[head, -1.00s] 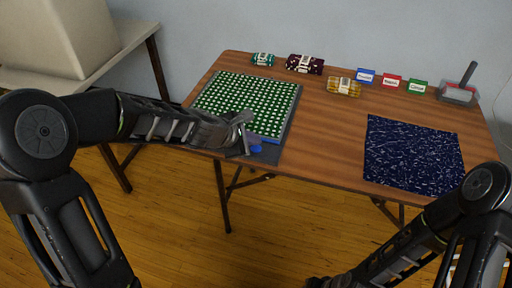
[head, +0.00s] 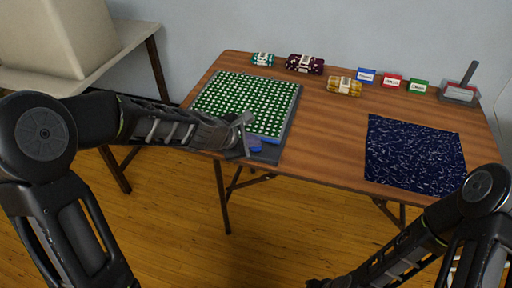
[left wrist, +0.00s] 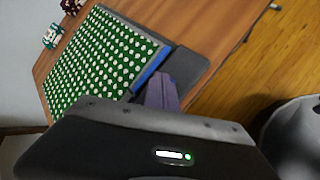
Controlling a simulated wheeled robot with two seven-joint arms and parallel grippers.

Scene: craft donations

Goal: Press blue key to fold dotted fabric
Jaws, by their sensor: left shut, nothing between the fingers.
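The green fabric with white dots (head: 245,103) lies flat on a dark grey board (head: 287,135) at the table's left; it also fills the upper left of the left wrist view (left wrist: 100,55). A blue strip (left wrist: 150,68) shows along the fabric's near edge. The blue key (head: 255,149) is at the board's near end, partly hidden by my left gripper (head: 246,146). That gripper is shut and empty, its tips over the key; contact cannot be told. Its fingers also show in the left wrist view (left wrist: 162,92). My right gripper (head: 318,283) is barely in view at the bottom edge.
A navy patterned fabric (head: 413,154) lies at the table's right. Fabric rolls (head: 305,64), blue, red and green labelled blocks (head: 392,80) and a grey handled holder (head: 460,93) stand along the back. The table's middle (head: 325,130) is clear.

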